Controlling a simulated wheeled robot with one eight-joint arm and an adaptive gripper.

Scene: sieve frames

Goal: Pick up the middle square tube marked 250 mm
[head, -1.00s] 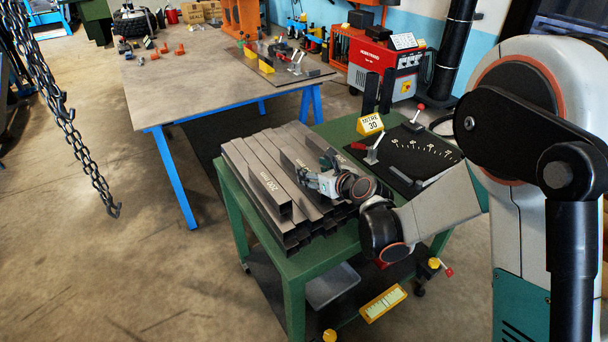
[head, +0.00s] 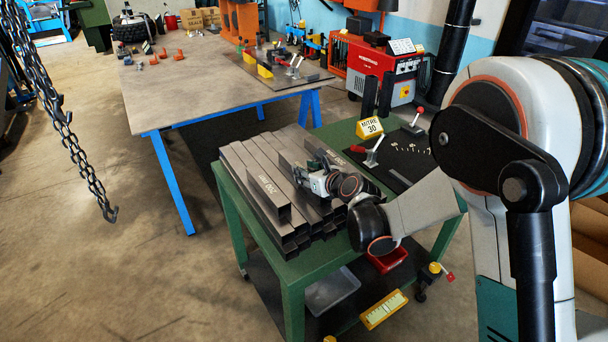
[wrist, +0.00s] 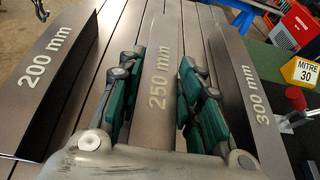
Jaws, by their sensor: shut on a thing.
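The 250 mm square tube (wrist: 160,75) is a grey steel length lying between the 200 mm tube (wrist: 55,75) on the left and the 300 mm tube (wrist: 235,85) on the right in the wrist view. My gripper (wrist: 160,88) has its teal-padded fingers on both sides of the 250 mm tube and is shut on it. In the head view my gripper (head: 308,180) is over the right part of the tube stack and hides part of the 250 mm tube. I cannot tell whether the tube is clear of the layer below. The 200 mm tube (head: 268,195) shows plainly there.
The tubes lie on a green table (head: 270,274). A larger blue-legged table (head: 180,90) is behind; chains (head: 70,130) hang at left.

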